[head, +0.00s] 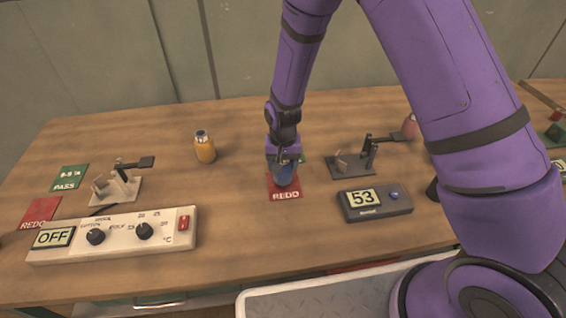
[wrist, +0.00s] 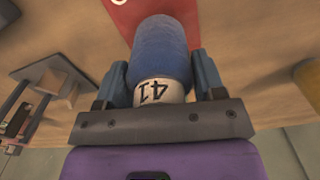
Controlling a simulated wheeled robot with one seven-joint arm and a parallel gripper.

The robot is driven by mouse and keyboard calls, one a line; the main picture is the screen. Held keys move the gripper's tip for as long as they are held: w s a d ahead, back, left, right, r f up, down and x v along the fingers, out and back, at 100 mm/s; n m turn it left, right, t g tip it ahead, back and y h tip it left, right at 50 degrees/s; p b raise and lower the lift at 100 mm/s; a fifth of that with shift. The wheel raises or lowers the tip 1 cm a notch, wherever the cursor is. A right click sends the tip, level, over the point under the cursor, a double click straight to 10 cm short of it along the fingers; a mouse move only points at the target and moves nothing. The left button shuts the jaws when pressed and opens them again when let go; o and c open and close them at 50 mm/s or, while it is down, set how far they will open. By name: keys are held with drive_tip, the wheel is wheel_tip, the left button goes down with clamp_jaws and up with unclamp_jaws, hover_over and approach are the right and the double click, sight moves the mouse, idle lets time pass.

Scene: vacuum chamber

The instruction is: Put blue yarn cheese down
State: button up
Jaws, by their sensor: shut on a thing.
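The blue yarn cheese (wrist: 162,50) is a blue wound cylinder with a white end marked 41. It also shows in the head view (head: 285,175), partly hidden by my gripper. My gripper (head: 284,162) is shut on it from above, with one finger on each side in the wrist view (wrist: 163,85). The cheese is over the red REDO card (head: 285,192) in the middle of the table. I cannot tell whether its base touches the card.
A green card edge shows just behind. A metal stand (head: 355,160) and a grey box reading 53 (head: 375,203) stand to the right. A yellow bottle-like thing (head: 204,147) stands at left rear. A white control box reading OFF (head: 115,235) lies front left.

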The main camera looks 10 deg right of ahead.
drive_tip(key=shift+f, duration=0.15)
drive_tip(key=o, duration=1)
drive_tip(key=shift+o, duration=0.2)
